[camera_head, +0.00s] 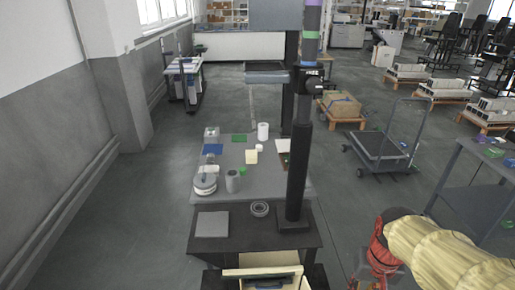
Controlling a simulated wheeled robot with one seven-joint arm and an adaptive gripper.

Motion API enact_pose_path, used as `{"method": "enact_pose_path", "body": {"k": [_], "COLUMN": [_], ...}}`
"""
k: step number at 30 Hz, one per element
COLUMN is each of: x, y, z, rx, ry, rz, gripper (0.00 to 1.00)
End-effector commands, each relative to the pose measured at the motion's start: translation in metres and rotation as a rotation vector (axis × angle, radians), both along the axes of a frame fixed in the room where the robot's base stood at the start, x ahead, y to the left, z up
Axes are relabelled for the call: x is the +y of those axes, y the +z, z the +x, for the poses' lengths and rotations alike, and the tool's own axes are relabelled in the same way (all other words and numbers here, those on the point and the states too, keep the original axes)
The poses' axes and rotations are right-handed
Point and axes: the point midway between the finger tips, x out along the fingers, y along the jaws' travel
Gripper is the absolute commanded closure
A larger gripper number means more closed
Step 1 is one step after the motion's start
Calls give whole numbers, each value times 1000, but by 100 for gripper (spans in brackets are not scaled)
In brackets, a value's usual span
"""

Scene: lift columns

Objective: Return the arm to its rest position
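A dark jointed upright that looks like my arm (299,160) rises from a black base plate at the right front of a low table. It has a joint with white lettering near the top and purple and green bands above that. It runs out of the top edge of the picture. No gripper shows, so I cannot tell what its fingers hold.
The grey table (268,185) carries a white roll (263,131), a grey cylinder (232,181), a round white device (205,184) and small blocks. A flat cart (382,150) and a boxed pallet (341,106) stand right. A yellow-covered machine (440,250) is at lower right. Floor at left is clear.

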Motion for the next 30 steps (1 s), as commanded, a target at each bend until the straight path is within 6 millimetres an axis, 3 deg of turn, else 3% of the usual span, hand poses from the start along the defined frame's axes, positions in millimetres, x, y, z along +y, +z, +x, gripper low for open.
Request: {"method": "enact_pose_path", "body": {"k": [9, 15, 20, 30], "x": [57, 82, 92, 92], "y": [68, 104, 108, 108], "z": [-25, -31, -31, -31], "rx": [-262, -395, -411, -410], "ry": [195, 282, 318, 318], "rz": [-79, -90, -84, -84], "gripper": [84, 84, 84, 84]}}
